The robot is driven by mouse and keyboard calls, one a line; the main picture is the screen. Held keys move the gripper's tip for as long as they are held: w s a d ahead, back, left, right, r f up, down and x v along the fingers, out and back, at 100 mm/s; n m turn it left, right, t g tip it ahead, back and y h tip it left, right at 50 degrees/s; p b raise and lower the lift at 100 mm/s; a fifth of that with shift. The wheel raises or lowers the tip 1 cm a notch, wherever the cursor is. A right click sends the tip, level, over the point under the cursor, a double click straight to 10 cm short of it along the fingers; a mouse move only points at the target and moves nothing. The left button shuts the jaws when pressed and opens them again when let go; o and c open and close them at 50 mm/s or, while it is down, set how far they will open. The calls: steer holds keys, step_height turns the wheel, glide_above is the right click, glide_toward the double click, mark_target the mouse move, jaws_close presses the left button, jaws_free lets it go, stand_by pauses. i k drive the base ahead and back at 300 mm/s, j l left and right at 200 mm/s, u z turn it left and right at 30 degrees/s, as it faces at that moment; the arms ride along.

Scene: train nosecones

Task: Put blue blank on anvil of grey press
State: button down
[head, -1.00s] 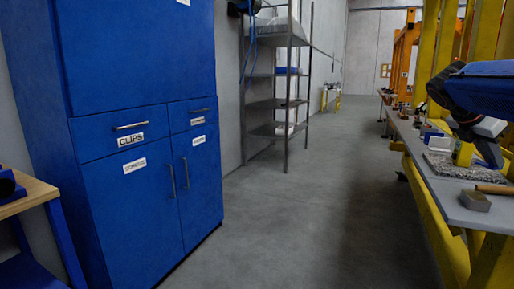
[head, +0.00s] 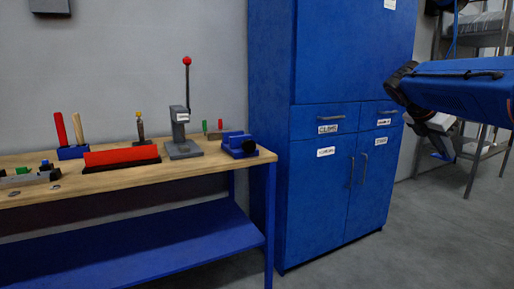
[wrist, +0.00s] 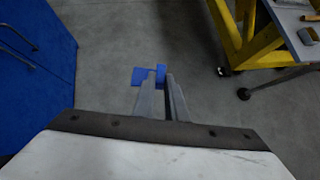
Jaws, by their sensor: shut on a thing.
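The grey press (head: 180,135) stands upright on the wooden workbench at the left of the head view. It has a lever with a red knob and a dark grey base; its anvil is too small to make out clearly. My gripper (head: 443,147) is at the right of the head view, far from the press and over the floor. In the wrist view my gripper (wrist: 161,74) is shut on the blue blank (wrist: 141,76), which shows on both sides of the fingertips. The press is not in the wrist view.
The workbench (head: 120,184) also carries a blue vise (head: 240,146), a red block (head: 120,157) and several hand tools. A tall blue cabinet (head: 320,200) stands between the bench and my gripper. A shelf rack (head: 475,135) is behind the arm. Open floor lies in front.

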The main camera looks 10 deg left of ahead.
mark_target(185, 147)
steer(key=i+j+u, duration=0.1)
steer(key=u, duration=0.3)
steer(key=i+j+u, duration=0.1)
steer(key=j+u, duration=0.3)
steer(key=i+u, duration=0.15)
steer(key=u, duration=0.3)
steer(key=j, duration=0.1)
